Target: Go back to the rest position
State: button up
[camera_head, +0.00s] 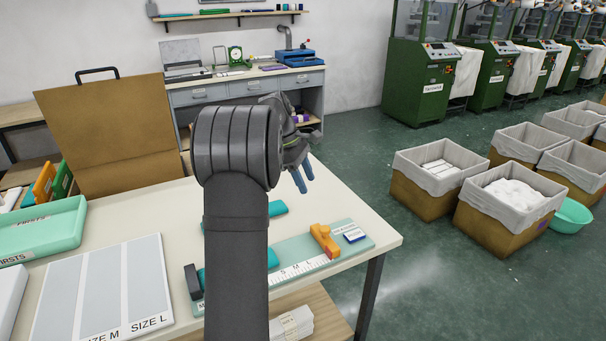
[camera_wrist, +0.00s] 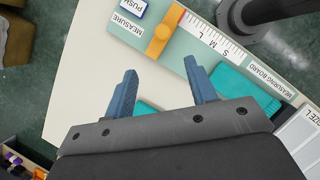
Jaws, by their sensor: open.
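My gripper (camera_head: 302,178) is raised above the far right part of the table, partly hidden behind my arm in the head view. In the wrist view my gripper (camera_wrist: 160,90) shows two blue fingers apart, with nothing held between them. Below it lies the green measuring board (camera_head: 355,245) with a white S-M-L scale and an orange slider (camera_head: 324,240). The slider also shows in the wrist view (camera_wrist: 164,30). One teal item (camera_head: 277,208) lies on the table behind the board. Another teal item (camera_wrist: 245,90) lies on the board, partly hidden by my arm in the head view.
The cream table (camera_head: 385,238) also holds a size chart (camera_head: 100,285) and a green FIRSTS tray (camera_head: 40,232) at left. A brown board (camera_head: 108,130) stands behind. Lined bins (camera_head: 435,175) stand on the floor at right. The table's right corner is clear.

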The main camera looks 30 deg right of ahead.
aim_at(324, 228)
jog(key=shift+w+a+r, duration=0.2)
jog(key=shift+r, duration=0.45)
jog(key=shift+f, duration=0.1)
jog(key=x, duration=1.6)
jog(key=shift+s+a+f, duration=0.1)
jog(key=shift+s+f, duration=0.05)
jog(key=shift+f, duration=0.55)
jog(key=shift+a, duration=0.1)
jog(key=shift+o, duration=0.4)
